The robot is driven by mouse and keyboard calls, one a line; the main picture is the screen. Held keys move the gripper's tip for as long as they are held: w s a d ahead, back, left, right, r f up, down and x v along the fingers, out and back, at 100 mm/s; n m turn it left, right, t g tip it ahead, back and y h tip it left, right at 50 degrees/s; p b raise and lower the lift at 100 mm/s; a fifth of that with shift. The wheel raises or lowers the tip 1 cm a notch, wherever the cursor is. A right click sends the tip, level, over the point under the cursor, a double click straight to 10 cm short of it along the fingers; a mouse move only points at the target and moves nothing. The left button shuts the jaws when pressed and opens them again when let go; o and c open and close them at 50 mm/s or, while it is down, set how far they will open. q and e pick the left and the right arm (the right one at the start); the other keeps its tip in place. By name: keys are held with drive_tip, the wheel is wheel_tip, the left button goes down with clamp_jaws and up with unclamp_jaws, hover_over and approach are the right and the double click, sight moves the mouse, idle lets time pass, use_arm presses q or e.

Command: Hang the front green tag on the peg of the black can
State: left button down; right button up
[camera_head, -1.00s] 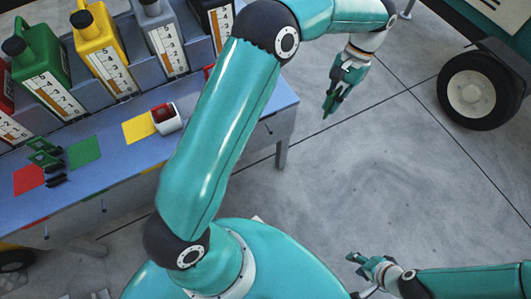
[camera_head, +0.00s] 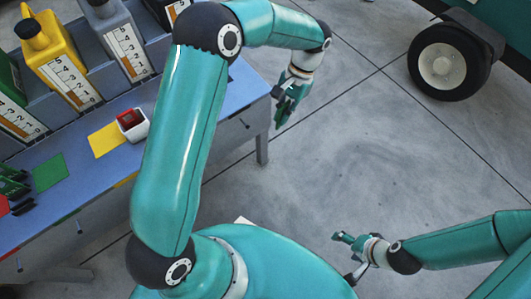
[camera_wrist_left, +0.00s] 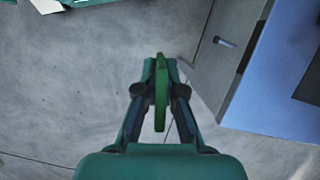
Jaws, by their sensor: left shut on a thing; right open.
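My left gripper (camera_head: 280,115) is off the right end of the blue bench, over the grey floor. In the left wrist view it (camera_wrist_left: 160,95) is shut on a thin green tag (camera_wrist_left: 160,90), seen edge-on between the fingers. The black can (camera_head: 172,10) stands at the back of the bench and is mostly cut off by the top edge; its peg is not visible. My right gripper (camera_head: 342,238) is open and empty, low over the floor at the lower right. Other green tag-like pieces (camera_head: 12,182) stand at the bench's left end, partly cut off.
The blue bench (camera_head: 75,195) carries yellow (camera_head: 58,60) and grey (camera_head: 120,40) cans along its back. A green mat (camera_head: 49,173) lies further left. The floor beside the bench is clear.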

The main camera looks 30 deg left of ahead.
use_arm(q)
drive_tip(key=s+a+f+m+b, duration=0.1)
drive_tip(key=s+f+m+b, duration=0.4)
drive_tip(key=f, duration=0.7)
drive_tip(key=shift+w+a+f+n+y+p, duration=0.15)
drive_tip(key=shift+a+n, duration=0.2)
drive_tip(key=shift+a, duration=0.5)
drive_tip(key=shift+w+a+n+y+p, duration=0.15)
drive_tip(key=shift+a+n, duration=0.15)
drive_tip(key=shift+a, duration=0.6)
drive_tip(key=shift+w+a+f+n+y+p, duration=0.15)
drive_tip(key=shift+a+n, duration=0.2)
drive_tip(key=shift+a, duration=0.5)
use_arm(e)
drive_tip(key=shift+f, duration=2.7)
use_arm(q)
drive_tip(key=shift+s+a+r, duration=0.1)
drive_tip(key=shift+a, duration=0.4)
use_arm(e)
drive_tip(key=shift+r, duration=0.15)
